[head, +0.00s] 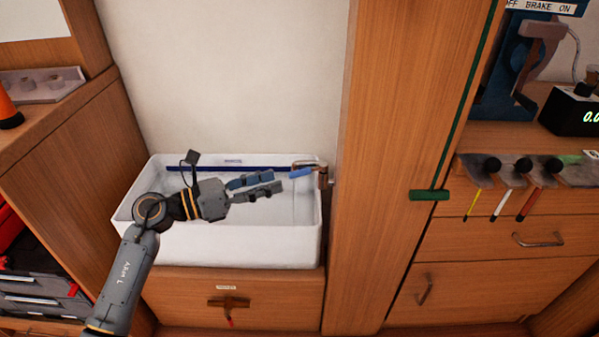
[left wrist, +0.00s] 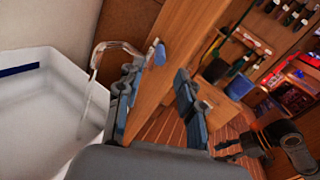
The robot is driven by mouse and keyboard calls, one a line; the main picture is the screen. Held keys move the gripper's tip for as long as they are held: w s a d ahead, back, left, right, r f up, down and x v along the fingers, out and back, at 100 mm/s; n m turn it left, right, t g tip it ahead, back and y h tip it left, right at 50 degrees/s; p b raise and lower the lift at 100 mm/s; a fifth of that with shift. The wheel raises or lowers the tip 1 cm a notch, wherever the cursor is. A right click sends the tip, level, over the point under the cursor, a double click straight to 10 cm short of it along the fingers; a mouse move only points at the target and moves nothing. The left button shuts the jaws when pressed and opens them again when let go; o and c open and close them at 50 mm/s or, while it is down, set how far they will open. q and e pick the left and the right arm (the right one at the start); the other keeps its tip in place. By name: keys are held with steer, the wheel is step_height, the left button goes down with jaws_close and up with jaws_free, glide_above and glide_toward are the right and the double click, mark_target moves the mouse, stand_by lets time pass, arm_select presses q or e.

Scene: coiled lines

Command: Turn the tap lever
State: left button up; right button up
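The tap (head: 322,174) stands at the right end of the white sink (head: 240,245). Its spout is metal and its lever (head: 301,173) is blue. In the left wrist view the curved metal tap (left wrist: 97,58) is left of my fingers, and the blue lever end (left wrist: 159,53) shows just beyond the fingertips. My left gripper (head: 276,181) reaches over the sink from the left, pointing at the tap. Its two fingers are apart with nothing between them, just short of the lever. A dark arm end, seemingly my right gripper (left wrist: 228,148), shows at the lower right of the left wrist view; its fingers are unclear.
A tall wooden panel (head: 385,150) rises right beside the tap. Wooden drawers (head: 500,235) and hanging tools are farther right. A wooden cabinet (head: 75,165) stands left of the sink. The sink basin looks empty.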

mark_target(307, 172)
arm_select(q)
steer(key=x, duration=0.7)
steer(key=shift+w+d, duration=0.15)
steer(key=shift+d, duration=0.2)
steer(key=shift+c, duration=0.4)
jaws_close()
